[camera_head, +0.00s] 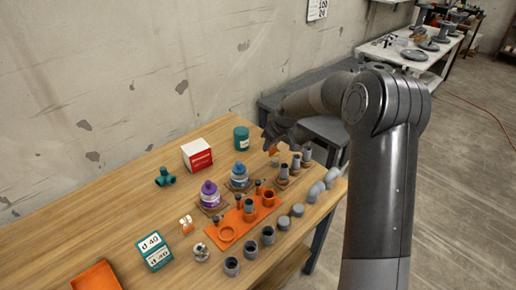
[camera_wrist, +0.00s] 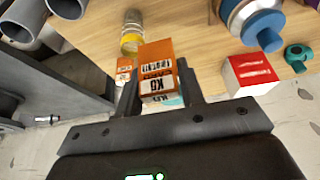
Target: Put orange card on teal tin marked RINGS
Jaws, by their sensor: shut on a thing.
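My gripper (camera_head: 276,142) is at the back right of the wooden table, shut on the orange card (camera_head: 274,151). In the wrist view the card (camera_wrist: 155,56) is between the two fingers (camera_wrist: 159,86), with a white label and dark print facing the camera. The teal tin (camera_head: 242,138) stands upright at the table's back edge, left of my gripper in the head view. A small pale-teal patch shows just below the card in the wrist view; I cannot tell if it is the tin. The RINGS marking cannot be read.
A red and white box (camera_head: 197,155) stands left of the tin, with a teal pipe fitting (camera_head: 164,177) beyond. Blue (camera_head: 240,176) and purple (camera_head: 210,195) bottles, an orange tray (camera_head: 229,228) and several grey pipe pieces fill the right side.

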